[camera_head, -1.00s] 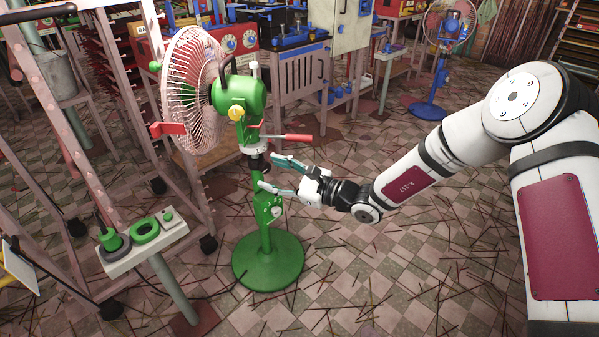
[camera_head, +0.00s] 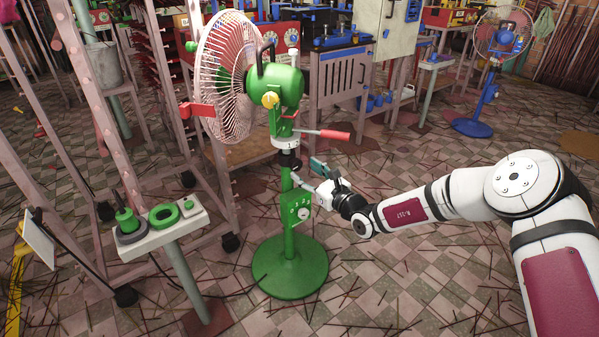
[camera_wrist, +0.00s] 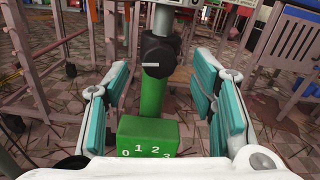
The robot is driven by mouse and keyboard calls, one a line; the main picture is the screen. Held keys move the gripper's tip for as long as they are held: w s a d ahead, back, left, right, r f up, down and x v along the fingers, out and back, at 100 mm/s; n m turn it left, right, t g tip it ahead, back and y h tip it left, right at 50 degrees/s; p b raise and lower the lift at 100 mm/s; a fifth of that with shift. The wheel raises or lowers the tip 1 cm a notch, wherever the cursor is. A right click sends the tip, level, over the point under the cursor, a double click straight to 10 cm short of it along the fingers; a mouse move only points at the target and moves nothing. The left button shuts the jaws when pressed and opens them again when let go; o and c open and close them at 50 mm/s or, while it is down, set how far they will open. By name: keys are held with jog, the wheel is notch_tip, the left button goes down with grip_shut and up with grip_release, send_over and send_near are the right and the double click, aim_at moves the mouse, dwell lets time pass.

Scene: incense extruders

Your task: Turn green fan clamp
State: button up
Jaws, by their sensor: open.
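The green fan (camera_head: 285,88) stands upright on a round green base (camera_head: 290,267). Its clamp looks like a black collar with a knob (camera_head: 290,160) on the post below the head. In the wrist view the black knob (camera_wrist: 158,57) has a white line and sits above a green box numbered 0 to 3 (camera_wrist: 149,137). My gripper (camera_head: 308,174) is open and empty, right of the post just below clamp height. In the wrist view its teal-padded fingers (camera_wrist: 160,75) are spread left and right of the knob, with no visible contact.
A red-handled lever (camera_head: 322,134) sticks out to the right above my gripper. A small stand with green parts (camera_head: 150,240) is at the left front, beside pink racks (camera_head: 115,150). A blue fan (camera_head: 488,95) stands far right.

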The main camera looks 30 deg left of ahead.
aim_at(298, 165)
jog(key=shift+b+x, duration=0.6)
jog(key=shift+x, duration=1.45)
jog(key=shift+c, duration=0.3)
jog(key=c, duration=1.1)
